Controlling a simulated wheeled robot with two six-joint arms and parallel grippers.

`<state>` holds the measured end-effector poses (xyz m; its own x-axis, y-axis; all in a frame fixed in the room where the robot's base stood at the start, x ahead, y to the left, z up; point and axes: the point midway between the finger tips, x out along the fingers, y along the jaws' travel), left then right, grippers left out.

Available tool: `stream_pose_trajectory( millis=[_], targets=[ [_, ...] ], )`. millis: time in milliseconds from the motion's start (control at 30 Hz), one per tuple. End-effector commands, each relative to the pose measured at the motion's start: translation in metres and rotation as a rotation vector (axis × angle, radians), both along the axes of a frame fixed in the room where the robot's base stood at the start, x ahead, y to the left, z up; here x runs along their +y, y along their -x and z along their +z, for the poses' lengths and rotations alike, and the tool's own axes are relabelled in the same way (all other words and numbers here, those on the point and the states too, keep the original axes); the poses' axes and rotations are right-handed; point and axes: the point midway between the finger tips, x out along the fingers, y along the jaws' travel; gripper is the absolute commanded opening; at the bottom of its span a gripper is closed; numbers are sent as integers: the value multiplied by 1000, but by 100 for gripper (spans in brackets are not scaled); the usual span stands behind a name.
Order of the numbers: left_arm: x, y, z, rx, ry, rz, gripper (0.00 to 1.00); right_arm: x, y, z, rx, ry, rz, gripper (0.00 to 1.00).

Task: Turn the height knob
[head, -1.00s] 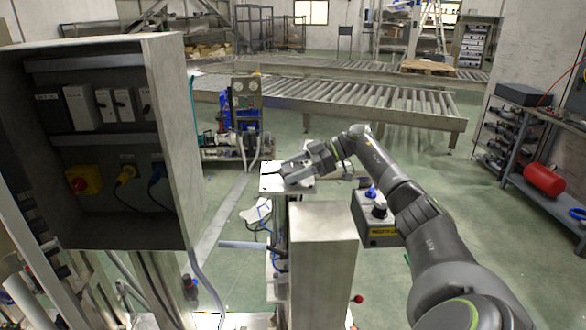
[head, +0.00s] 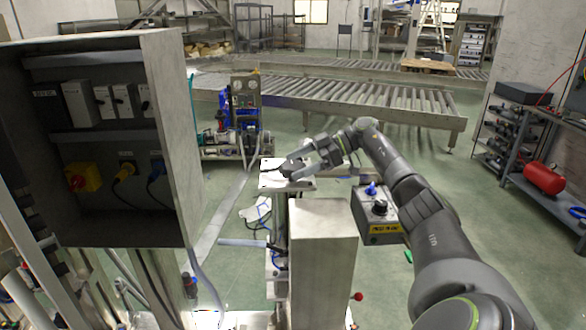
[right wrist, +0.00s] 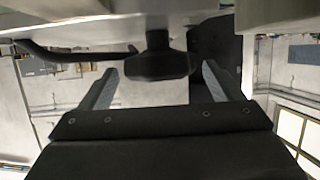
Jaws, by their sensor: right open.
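My right gripper (head: 293,169) is open at the pale top plate (head: 270,181) of the machine post, in the middle of the head view. In the right wrist view, a dark knob (right wrist: 166,64) on a short stem stands out from a pale surface. It lies between the two spread fingertips of the right gripper (right wrist: 159,70), with gaps visible on both sides. The fingers do not look closed on it. In the head view the gripper largely hides the knob. My left gripper is not in view.
A grey control box (head: 381,233) with a black dial and a blue knob sits right of the post, close to my right forearm. A curved dark bar (right wrist: 75,55) runs left of the knob. An open electrical cabinet (head: 172,130) stands at the left.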

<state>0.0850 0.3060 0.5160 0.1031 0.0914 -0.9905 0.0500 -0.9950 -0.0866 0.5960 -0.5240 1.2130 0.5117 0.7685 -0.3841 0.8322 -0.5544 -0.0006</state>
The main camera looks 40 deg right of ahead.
Motion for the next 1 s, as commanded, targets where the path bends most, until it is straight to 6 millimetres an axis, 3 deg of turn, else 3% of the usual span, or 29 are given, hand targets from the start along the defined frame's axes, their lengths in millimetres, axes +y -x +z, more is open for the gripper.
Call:
stream_pose_trajectory(
  millis=[167,400,633,1000],
  targets=[
    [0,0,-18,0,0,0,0,-33,21,13,-4,1,-6,86],
    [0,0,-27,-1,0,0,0,-65,42,31,-2,-1,-4,86],
    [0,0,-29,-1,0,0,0,-76,50,38,-1,-2,0,86],
    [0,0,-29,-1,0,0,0,-77,50,38,-3,-2,-1,86]
  ],
)
